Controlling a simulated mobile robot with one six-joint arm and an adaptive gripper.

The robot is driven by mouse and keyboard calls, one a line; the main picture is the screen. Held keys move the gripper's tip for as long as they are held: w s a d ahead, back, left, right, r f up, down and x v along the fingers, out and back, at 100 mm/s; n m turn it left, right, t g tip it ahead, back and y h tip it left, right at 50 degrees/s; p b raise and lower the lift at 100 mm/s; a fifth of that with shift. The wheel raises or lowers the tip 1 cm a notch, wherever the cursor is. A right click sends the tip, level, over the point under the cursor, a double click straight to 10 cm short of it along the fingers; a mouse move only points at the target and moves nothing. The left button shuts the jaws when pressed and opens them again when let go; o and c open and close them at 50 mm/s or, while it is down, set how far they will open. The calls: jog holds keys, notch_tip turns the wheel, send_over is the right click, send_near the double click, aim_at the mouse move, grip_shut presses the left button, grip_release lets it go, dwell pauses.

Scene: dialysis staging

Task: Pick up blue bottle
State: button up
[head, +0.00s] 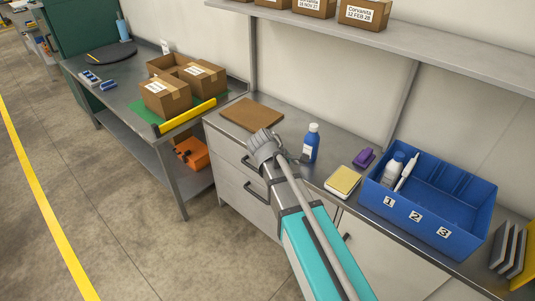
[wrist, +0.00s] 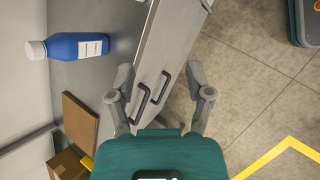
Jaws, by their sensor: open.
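The blue bottle (head: 311,146) has a white cap and a white label. It stands upright on the grey counter (head: 300,176), near the wall. It also shows in the upper left of the wrist view (wrist: 70,46). My gripper (head: 266,146) is left of the bottle in the head view, over the counter's front edge. In the wrist view my gripper (wrist: 160,80) has its two fingers wide apart with nothing between them. The bottle is outside the fingers, clear of the left one. Drawer fronts and floor show beyond the gap.
A brown board (head: 252,114) lies left of the bottle. A yellow-topped pad (head: 343,181), a purple object (head: 364,158) and a blue bin (head: 452,245) marked 1, 2, 3 are to its right. A shelf (head: 400,40) runs above. Black drawer handles (head: 250,163) project below the counter.

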jog(key=s+d+r+m+g+y+p, duration=0.3)
jog(key=s+d+m+y+p, duration=0.3)
jog(key=s+d+m, duration=0.5)
jog(key=s+r+m+p, duration=0.1)
jog(key=m, duration=0.2)
jog(key=shift+s+r+y, duration=0.15)
jog(key=shift+y, duration=0.15)
jog(key=shift+d, duration=0.1)
jog(key=shift+c, duration=0.6)
